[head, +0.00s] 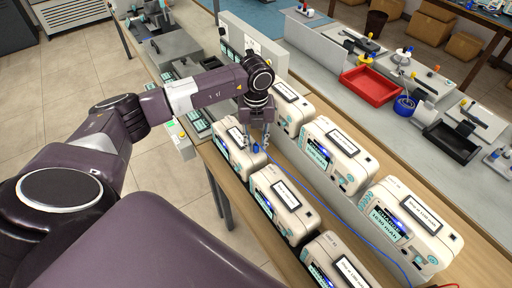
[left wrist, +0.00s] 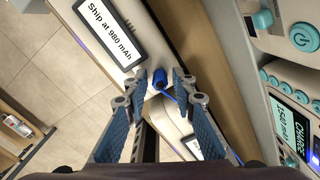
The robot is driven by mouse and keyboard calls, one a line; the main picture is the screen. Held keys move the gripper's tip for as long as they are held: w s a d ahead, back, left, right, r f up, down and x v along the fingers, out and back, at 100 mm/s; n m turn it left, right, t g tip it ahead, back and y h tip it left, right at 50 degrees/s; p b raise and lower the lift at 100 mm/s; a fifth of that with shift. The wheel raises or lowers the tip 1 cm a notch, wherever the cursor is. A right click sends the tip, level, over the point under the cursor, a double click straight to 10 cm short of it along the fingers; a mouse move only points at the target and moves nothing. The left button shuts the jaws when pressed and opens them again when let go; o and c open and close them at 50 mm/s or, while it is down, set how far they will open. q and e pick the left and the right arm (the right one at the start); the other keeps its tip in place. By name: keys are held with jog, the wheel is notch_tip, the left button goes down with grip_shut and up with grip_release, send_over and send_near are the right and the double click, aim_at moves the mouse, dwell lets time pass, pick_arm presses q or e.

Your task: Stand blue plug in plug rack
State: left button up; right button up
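The blue plug (head: 256,148) is at the edge of a white monitor in the head view, with a thin blue cable (head: 318,195) trailing to the lower right. In the left wrist view the plug (left wrist: 159,78) is small and blue, between my fingertips. My left gripper (head: 255,143) points down over the plug. In the left wrist view its fingers (left wrist: 157,88) are apart, with a gap on each side of the plug. I cannot pick out the plug rack with certainty. My right gripper is not in view.
Several white monitors with labels and lit screens, such as one (head: 334,157), stand close around my left gripper on a wooden bench (head: 365,140). A grey counter behind holds a red tray (head: 370,86) and a black tray (head: 450,142). Tiled floor (head: 60,85) is open at left.

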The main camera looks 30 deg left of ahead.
pick_arm(q)
grip_shut()
jog(key=shift+r, duration=0.1)
jog(key=shift+r+p, duration=1.65)
jog(key=shift+r, duration=0.8)
jog(key=c, duration=0.5)
grip_release()
grip_shut()
